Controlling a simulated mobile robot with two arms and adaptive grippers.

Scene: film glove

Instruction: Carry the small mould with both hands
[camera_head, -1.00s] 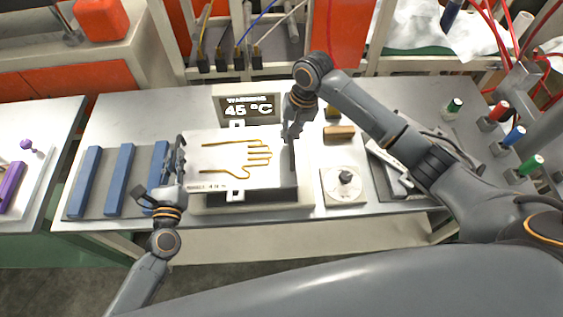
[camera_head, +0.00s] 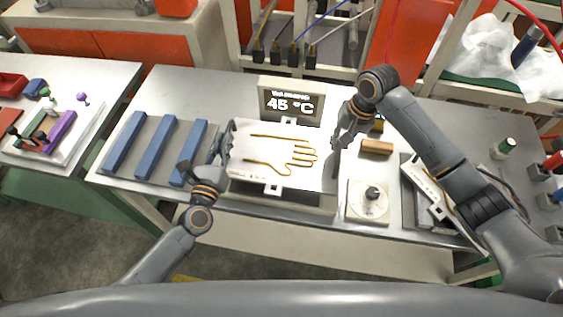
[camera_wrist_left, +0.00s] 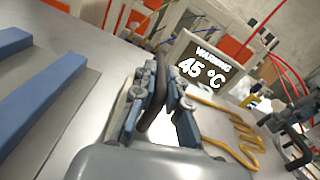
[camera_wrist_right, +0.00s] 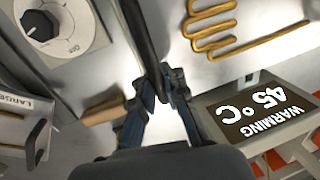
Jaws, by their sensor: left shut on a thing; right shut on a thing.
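The small mould (camera_head: 262,148) is a flat pale plate with a golden hand outline, in the middle of the head view. It lies over the warming unit, whose display (camera_head: 290,103) reads 45 °C; I cannot tell the exact gap below it. My left gripper (camera_head: 222,150) is shut on the dark handle at the mould's left end; this handle (camera_wrist_left: 158,95) shows between the fingers in the left wrist view. My right gripper (camera_head: 338,140) is shut on the handle at the right end, also seen in the right wrist view (camera_wrist_right: 142,38).
Several blue bars (camera_head: 166,146) lie on a grey plate at left. A dial panel (camera_head: 368,202), a wooden block (camera_head: 376,147) and a larger mould (camera_head: 432,188) lie to the right. A side table (camera_head: 112,92) at far left holds a white tray with small coloured items.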

